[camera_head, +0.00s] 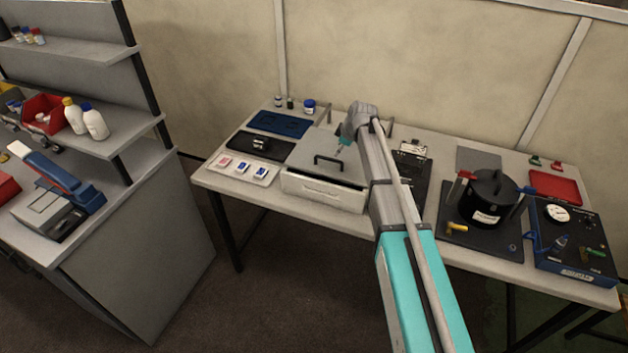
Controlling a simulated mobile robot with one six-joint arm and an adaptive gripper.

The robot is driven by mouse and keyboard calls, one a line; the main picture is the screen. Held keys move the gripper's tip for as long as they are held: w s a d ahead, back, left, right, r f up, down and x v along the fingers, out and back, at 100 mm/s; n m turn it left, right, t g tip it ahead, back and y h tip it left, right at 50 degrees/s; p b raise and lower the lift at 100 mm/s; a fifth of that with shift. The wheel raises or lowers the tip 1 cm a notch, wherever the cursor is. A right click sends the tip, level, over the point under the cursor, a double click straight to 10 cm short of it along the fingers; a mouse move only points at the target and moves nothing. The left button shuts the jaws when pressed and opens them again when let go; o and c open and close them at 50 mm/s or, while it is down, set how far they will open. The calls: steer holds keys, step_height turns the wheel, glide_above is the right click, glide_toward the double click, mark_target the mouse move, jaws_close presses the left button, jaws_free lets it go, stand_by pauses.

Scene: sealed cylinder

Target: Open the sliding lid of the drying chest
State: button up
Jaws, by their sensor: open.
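The drying chest (322,193) is a pale box near the front edge of the table, left of its middle. Its grey sliding lid (305,156) lies over the top and looks closed. A black bar handle (328,159) stands on the lid. My gripper (341,149) is open, small in view, just behind and above the handle, slightly to its right. I cannot tell whether it touches the handle or the lid.
Left of the chest are a white tray (243,177) with small packets, a black mat (262,155) and a blue mat (280,124). Right are a black pot (487,199) and a blue gauge box (574,250). A shelved bench (140,260) stands at the left.

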steer(key=shift+p+v, duration=3.8)
steer(key=shift+v, duration=0.7)
steer(key=n+t+h+b, duration=0.1)
steer(key=n+h+b, duration=0.25)
steer(key=b, duration=0.65)
glide_above(334, 177)
steer(key=s+d, duration=0.1)
steer(key=d, duration=0.1)
step_height(334, 177, down, 10)
steer(key=a+f+h+b, duration=0.1)
steer(key=s+f+n+t+h+b, duration=0.1)
steer(key=b, duration=0.1)
steer(key=shift+a+f+n+t+h+b, duration=0.2)
steer(key=shift+a+n+t+h+b, duration=0.05)
steer(key=shift+a+t+b, duration=0.1)
steer(key=a+f+n+b, duration=0.1)
steer(key=b, duration=0.1)
steer(key=s+f+n+t+h+b, duration=0.1)
steer(key=b, duration=0.1)
steer(key=shift+a+h, duration=0.3)
steer(key=shift+a, duration=0.05)
steer(key=s+a+f+n+t+h+b, duration=0.1)
steer(key=s+a+f+n+t+b, duration=0.1)
steer(key=b, duration=0.6)
steer(key=shift+s+a+f+n+t+h, duration=0.25)
steer(key=shift+s+a+n+t+h, duration=0.2)
steer(key=shift+a+n+t, duration=0.95)
steer(key=shift+a, duration=0.15)
steer(key=shift+c, duration=0.3)
